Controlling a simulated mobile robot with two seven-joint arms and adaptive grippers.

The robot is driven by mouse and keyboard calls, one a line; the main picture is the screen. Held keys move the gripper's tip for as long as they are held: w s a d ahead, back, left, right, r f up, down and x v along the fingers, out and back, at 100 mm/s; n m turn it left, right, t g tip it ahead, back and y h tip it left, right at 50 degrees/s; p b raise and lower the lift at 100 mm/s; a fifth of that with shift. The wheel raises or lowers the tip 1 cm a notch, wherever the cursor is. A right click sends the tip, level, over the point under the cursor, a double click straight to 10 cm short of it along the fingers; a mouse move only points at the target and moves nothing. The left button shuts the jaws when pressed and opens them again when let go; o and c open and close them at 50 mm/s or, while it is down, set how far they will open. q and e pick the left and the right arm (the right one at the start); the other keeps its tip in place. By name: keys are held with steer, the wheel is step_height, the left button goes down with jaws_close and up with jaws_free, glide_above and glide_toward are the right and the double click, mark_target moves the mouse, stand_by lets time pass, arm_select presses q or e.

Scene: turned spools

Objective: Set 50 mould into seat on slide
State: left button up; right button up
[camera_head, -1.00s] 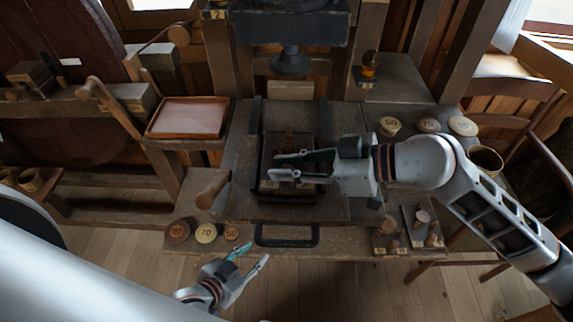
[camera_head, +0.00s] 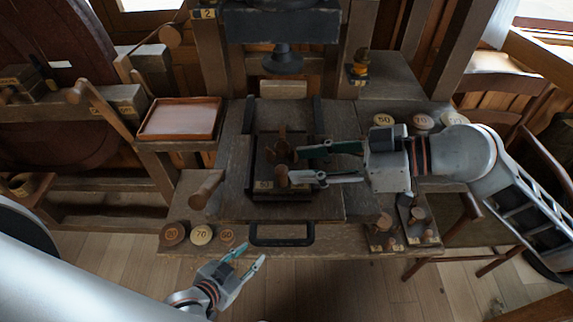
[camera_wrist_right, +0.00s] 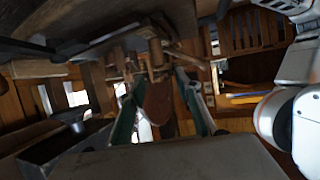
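The slide (camera_head: 235,203) is a wooden board with dark rails and a black front handle (camera_head: 282,241). On it sits a dark seat block with small labels (camera_head: 264,185); the left one seems to read 50. A wooden knobbed piece (camera_head: 281,174), possibly the 50 mould, stands at its front; a brown pronged piece (camera_head: 283,148) is behind. Whether either is fully seated I cannot tell. My right gripper (camera_head: 296,165) is open, just right of these pieces. Its parted fingers also show in the right wrist view (camera_wrist_right: 160,108), with a reddish-brown rounded piece (camera_wrist_right: 158,102) between them. My left gripper (camera_head: 254,252) is open and empty below the front edge.
A press head (camera_head: 283,60) hangs behind the slide. A reddish tray (camera_head: 180,118) is at the left. Numbered discs lie at the front left (camera_head: 201,234) and right (camera_head: 383,120). Small holders with knobbed pieces (camera_head: 384,224) stand at the front right. A wooden peg handle (camera_head: 206,189) sticks up left.

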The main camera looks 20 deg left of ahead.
steer(key=v, duration=0.6)
steer(key=shift+b, duration=0.3)
stand_by(0.4)
